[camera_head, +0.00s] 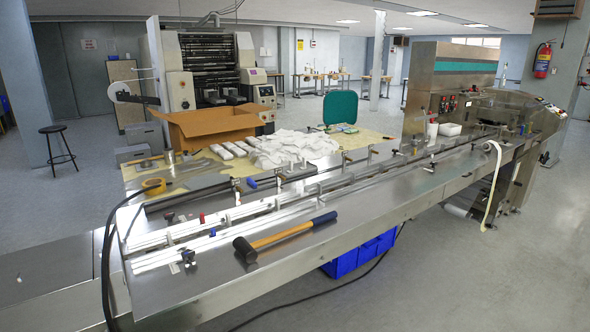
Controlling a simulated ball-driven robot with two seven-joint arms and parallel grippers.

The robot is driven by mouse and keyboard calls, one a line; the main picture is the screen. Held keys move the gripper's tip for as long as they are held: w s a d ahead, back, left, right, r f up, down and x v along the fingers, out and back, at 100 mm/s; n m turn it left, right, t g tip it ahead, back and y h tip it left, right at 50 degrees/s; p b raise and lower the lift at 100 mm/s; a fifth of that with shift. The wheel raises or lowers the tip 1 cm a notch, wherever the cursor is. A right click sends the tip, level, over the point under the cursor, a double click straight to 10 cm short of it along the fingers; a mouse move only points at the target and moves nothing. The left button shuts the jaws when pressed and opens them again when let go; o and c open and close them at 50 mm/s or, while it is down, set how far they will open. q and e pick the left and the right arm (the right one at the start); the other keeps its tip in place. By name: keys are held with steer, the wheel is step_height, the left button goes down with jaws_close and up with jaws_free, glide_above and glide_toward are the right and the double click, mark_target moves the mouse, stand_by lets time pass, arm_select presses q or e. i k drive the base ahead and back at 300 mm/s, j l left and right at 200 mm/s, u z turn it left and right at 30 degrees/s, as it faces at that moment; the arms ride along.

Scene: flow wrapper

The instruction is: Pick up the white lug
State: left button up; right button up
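I cannot tell for certain which thing is the white lug. A small white open box (450,129) stands on the far right part of the steel conveyor table, near the machine's control panel. A small white cup-like container (432,130) stands just left of it. A loose pile of white packets (292,147) lies on the yellowish table behind the conveyor. Neither of my grippers shows in this view.
A black-headed mallet (285,236) lies on the front of the steel conveyor table (190,285). A blue crate (362,252) is underneath. Floor at right front is mostly clear.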

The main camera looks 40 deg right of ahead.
mark_target(290, 171)
steer(key=l+z, duration=0.15)
steer(key=z, duration=0.2)
steer(key=l+z, duration=0.1)
steer(key=z, duration=0.25)
steer(key=l+z, duration=0.1)
steer(key=z, duration=0.25)
